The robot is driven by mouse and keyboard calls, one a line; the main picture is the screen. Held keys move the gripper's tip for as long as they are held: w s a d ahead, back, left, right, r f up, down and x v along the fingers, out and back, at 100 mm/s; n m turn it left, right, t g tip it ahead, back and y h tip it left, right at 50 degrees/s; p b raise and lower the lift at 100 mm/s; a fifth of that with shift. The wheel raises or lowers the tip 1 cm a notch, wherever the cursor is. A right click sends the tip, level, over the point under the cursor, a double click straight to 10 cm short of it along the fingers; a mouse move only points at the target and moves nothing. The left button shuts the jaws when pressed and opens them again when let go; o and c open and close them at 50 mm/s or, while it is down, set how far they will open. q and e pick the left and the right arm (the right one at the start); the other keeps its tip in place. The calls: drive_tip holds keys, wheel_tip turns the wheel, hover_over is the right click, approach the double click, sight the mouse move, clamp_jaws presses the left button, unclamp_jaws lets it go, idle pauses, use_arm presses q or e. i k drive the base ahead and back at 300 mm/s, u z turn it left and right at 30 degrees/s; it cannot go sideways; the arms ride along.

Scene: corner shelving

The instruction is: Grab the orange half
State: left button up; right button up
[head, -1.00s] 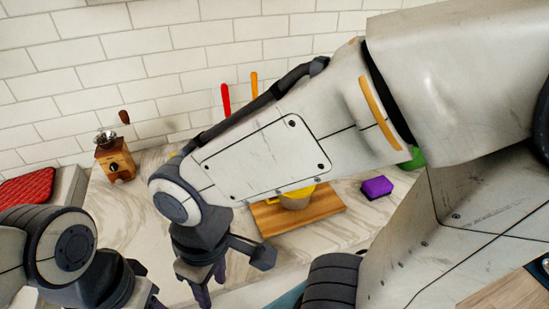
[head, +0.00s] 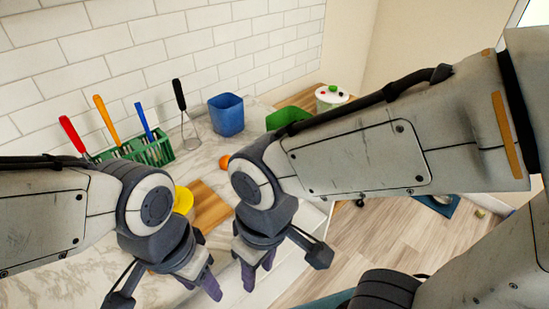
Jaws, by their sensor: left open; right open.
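A small round orange object (head: 225,161), which looks like the orange half, lies on the marble counter (head: 60,235) in the head view. It sits just left of my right arm's wrist joint, which may cover part of it; its cut face cannot be made out. My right gripper (head: 257,272) is open and points down, below the orange object in the picture and apart from it. My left gripper (head: 201,284) is open and hangs to the left of the right one. Neither holds anything.
A wooden board (head: 211,207) with a yellow item (head: 183,200) lies partly behind my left wrist. A green rack (head: 152,150) with colored-handled utensils, a whisk (head: 190,130), a blue container (head: 226,115) and a green container (head: 288,117) stand along the wall. A white pot-like item (head: 331,97) is farther back.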

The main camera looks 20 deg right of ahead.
sight(223, 162)
drive_tip(key=z, duration=0.05)
drive_tip(key=k, duration=1.1)
drive_tip(key=z, duration=1)
drive_tip(key=i, duration=1.4)
drive_tip(key=u, duration=0.8)
drive_tip(key=i, duration=0.75)
drive_tip(key=u, duration=0.8)
